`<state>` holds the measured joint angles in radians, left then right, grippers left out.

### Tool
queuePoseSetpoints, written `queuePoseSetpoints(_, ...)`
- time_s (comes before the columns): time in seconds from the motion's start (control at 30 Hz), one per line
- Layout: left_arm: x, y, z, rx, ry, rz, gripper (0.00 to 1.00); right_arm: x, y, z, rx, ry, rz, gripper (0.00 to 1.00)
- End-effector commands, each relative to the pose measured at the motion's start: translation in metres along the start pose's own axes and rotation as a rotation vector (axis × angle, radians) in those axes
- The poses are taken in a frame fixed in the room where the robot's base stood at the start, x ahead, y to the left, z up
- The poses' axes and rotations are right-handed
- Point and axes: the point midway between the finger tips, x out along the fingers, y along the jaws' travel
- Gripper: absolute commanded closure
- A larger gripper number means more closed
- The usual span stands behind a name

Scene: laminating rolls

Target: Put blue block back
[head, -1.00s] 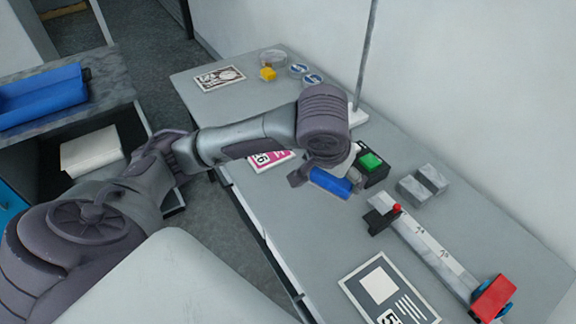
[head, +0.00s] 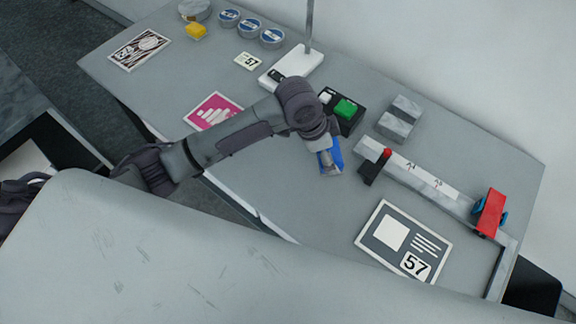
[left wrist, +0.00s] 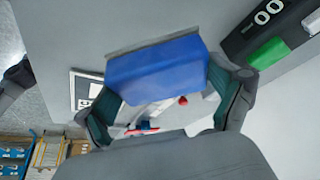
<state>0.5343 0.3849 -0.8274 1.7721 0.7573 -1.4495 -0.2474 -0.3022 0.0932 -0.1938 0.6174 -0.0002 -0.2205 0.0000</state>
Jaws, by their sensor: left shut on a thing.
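The blue block (head: 335,154) is in my left gripper (head: 326,160), near the middle of the table and just in front of the black box with the green button. The arm hides part of the block in the head view. In the left wrist view the block (left wrist: 155,72) sits between the two fingers of my left gripper (left wrist: 168,95), which is shut on it. A thin grey edge shows along the block's far side. I cannot tell whether the block touches the table. My right gripper is not in view.
The black box with a green button (head: 347,107) is close behind the block. A grey block (head: 399,118) and a long trimmer with a red handle (head: 490,212) lie to the right. The card marked 57 (head: 404,243) lies in front. The table between the card and block is clear.

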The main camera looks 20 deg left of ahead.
Motion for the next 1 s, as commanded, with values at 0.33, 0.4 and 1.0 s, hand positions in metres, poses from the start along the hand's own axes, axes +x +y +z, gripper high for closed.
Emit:
queuePoseSetpoints(0.33, 0.010, -0.020, 0.088, -0.006, -0.006, -0.001, 0.35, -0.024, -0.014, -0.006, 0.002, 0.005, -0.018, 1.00)
queuePoseSetpoints(0.4, 0.012, -0.022, 0.098, -0.006, -0.004, -0.001, 0.35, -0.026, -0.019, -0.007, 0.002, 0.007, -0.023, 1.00)
queuePoseSetpoints(1.0, 0.053, -0.025, 0.125, -0.002, -0.001, -0.003, 0.35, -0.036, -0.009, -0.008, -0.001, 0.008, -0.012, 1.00)
